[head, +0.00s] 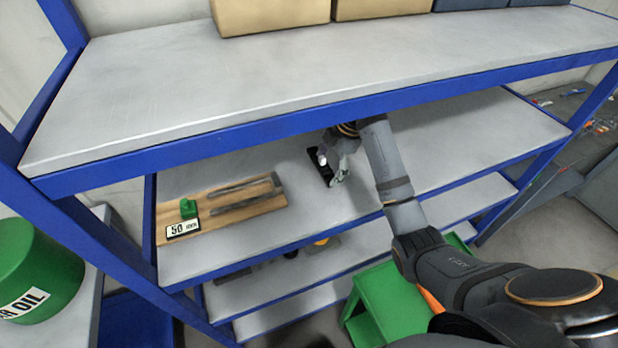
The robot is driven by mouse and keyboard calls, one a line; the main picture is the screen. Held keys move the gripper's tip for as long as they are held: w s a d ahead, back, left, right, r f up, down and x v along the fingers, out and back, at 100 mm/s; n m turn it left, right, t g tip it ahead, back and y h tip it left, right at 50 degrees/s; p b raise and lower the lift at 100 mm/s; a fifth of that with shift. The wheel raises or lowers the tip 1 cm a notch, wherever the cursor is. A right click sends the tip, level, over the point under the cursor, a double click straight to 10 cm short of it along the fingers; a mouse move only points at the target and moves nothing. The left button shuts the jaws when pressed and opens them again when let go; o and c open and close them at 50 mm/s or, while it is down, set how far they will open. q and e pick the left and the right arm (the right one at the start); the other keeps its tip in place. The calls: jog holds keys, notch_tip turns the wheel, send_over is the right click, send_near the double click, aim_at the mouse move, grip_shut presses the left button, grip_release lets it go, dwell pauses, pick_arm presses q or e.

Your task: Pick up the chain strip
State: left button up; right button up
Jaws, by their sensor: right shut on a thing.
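My right gripper (334,176) reaches under the top shelf to the second shelf, over its middle. It is shut on a small dark piece (319,168), which shows at its left side and is partly hidden by the fingers. I cannot tell whether this piece is the chain strip, or whether it touches the shelf. Left of the gripper, a wooden board (215,211) lies on the same shelf with long dark grey strips (247,184) on it. My left gripper is not in view.
The blue-edged top shelf (300,65) overhangs the gripper. The second shelf is clear to the right. A green step stool (385,303) stands below, and a green oil drum (35,262) at left.

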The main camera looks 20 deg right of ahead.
jog(key=d+b, duration=0.1)
jog(key=d, duration=0.4)
jog(key=d+b, duration=0.1)
jog(key=d, duration=0.4)
jog(key=shift+w+d+f+b, duration=0.1)
jog(key=shift+w+d+b, duration=0.1)
jog(key=shift+b, duration=0.2)
jog(key=shift+d, duration=0.35)
